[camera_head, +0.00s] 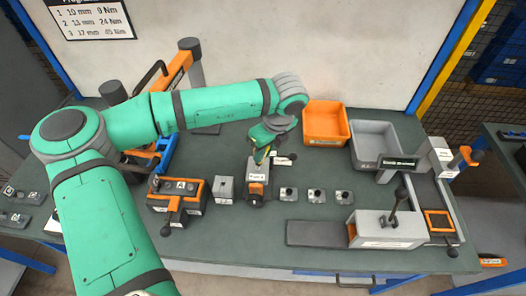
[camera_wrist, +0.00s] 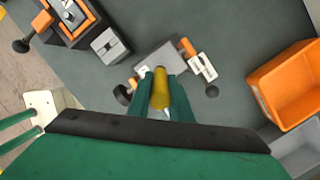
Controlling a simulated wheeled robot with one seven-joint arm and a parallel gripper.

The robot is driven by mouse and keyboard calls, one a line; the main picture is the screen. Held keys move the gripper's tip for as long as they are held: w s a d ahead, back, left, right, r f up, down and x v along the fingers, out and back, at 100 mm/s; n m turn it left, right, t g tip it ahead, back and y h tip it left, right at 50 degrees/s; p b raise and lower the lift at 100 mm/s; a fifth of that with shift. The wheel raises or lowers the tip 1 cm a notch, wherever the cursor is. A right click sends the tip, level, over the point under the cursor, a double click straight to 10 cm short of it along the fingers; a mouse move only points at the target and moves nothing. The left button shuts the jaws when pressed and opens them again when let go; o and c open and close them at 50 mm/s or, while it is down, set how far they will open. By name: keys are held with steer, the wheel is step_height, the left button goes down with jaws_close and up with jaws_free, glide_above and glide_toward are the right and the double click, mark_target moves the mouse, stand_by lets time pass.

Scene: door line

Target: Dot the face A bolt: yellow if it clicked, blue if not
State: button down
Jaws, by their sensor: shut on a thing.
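My gripper (camera_head: 264,154) is shut on a yellow pen-like cylinder, the yellow marker (camera_wrist: 159,92), in the wrist view. In the head view it hangs over the middle of the bench, above a grey and orange holder (camera_head: 256,188). The holder also shows behind the fingers in the wrist view (camera_wrist: 158,57). The orange and black block with the "A" label (camera_head: 180,187) stands to the left of my gripper. It shows at the top left of the wrist view (camera_wrist: 72,18). Any dot on its bolt is too small to tell. I cannot make out a blue marker.
A small grey block (camera_head: 224,189) stands between the A block and the holder. Several small dark-knobbed pieces (camera_head: 316,196) stand to the right. An orange bin (camera_head: 327,125) and a grey bin (camera_head: 376,144) are at the back. A lever fixture (camera_head: 388,230) stands at the right.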

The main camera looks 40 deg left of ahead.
steer(key=shift+f, duration=0.4)
steer(key=shift+r, duration=0.1)
stand_by(0.4)
steer(key=shift+a+v, duration=0.25)
steer(key=shift+v, duration=0.7)
steer(key=shift+a+v, duration=0.2)
steer(key=shift+v, duration=0.75)
steer(key=shift+a+v, duration=0.25)
steer(key=shift+v, duration=0.7)
steer(key=shift+w+r, duration=0.1)
steer(key=shift+r, duration=0.05)
